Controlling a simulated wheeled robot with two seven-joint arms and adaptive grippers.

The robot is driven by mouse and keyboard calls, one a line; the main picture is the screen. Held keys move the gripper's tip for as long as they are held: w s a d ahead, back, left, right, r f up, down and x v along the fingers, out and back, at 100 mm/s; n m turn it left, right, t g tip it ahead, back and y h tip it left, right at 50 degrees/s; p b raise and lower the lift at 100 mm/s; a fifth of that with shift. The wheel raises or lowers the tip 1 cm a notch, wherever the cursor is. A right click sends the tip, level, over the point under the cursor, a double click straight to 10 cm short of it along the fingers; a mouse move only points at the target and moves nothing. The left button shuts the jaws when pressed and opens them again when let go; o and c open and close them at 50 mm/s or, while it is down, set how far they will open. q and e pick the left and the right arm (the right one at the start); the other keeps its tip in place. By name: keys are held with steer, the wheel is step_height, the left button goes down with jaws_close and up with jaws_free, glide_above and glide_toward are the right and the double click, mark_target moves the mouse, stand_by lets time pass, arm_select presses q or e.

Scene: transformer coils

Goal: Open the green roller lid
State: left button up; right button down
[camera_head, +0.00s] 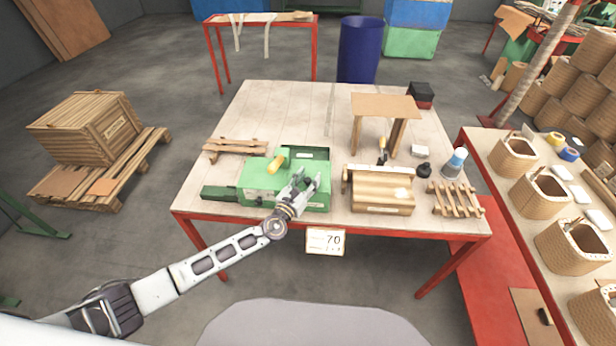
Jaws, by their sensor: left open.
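A green box-like device with a green lid (259,177) stands on the left front of the table. My left gripper (305,181) is open over the right part of the green device, to the right of the yellow piece. Whether its fingers touch the lid cannot be told. The gripper hides part of the device's top. My right gripper is not in view.
The table (285,110) has a red frame. The table's back left is clear.

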arm_select(q)
steer(key=c, duration=0.6)
jaws_close()
steer(key=shift+w+r, duration=0.15)
steer(key=shift+r, duration=0.35)
